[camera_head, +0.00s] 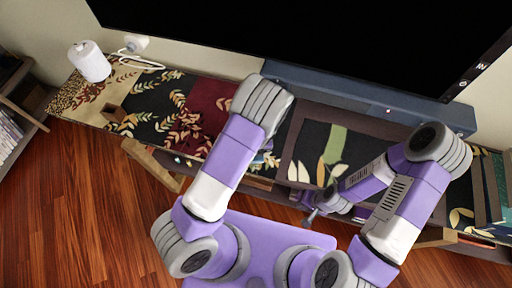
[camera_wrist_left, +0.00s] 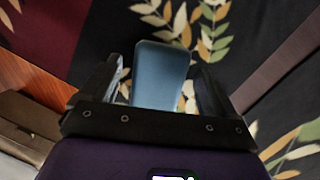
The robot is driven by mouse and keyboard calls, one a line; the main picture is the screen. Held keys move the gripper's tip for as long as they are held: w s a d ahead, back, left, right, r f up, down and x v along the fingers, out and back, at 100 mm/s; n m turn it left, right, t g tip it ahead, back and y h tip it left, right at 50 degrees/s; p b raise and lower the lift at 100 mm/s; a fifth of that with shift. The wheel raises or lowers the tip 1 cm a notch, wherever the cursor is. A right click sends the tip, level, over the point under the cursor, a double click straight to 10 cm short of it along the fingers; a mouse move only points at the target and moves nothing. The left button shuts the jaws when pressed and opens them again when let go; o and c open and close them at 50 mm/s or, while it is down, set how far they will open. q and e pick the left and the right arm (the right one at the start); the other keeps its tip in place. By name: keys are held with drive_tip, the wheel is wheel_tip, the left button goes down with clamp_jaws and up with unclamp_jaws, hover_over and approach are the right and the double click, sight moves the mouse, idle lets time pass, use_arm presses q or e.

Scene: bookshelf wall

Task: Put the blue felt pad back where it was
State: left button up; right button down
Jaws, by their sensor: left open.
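The blue felt pad (camera_wrist_left: 160,75) shows in the left wrist view as a flat grey-blue block, between the two dark fingers of my left gripper (camera_wrist_left: 155,88). The fingers are open, with the pad in the gap and dark leaf-patterned cloth behind it. I cannot tell whether the pad touches the fingers or the cloth. In the head view my left arm hides its gripper, and I cannot make out the pad there. My right gripper (camera_head: 312,214) hangs near the front edge of the patterned bench, small, and its jaw opening is unclear.
The long bench (camera_head: 150,105) has leaf-patterned panels. A white cylinder (camera_head: 90,62) and a white cable (camera_head: 142,60) are at its left end. A dark blue bar (camera_head: 350,90) lies along the back, under a large black screen (camera_head: 300,35). Wooden floor (camera_head: 90,190) is clear at left.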

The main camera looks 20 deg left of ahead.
use_arm(q)
drive_tip(key=p+v, duration=0.2)
drive_tip(key=v, duration=0.9)
drive_tip(key=shift+r, duration=0.35)
drive_tip(key=shift+s, duration=0.15)
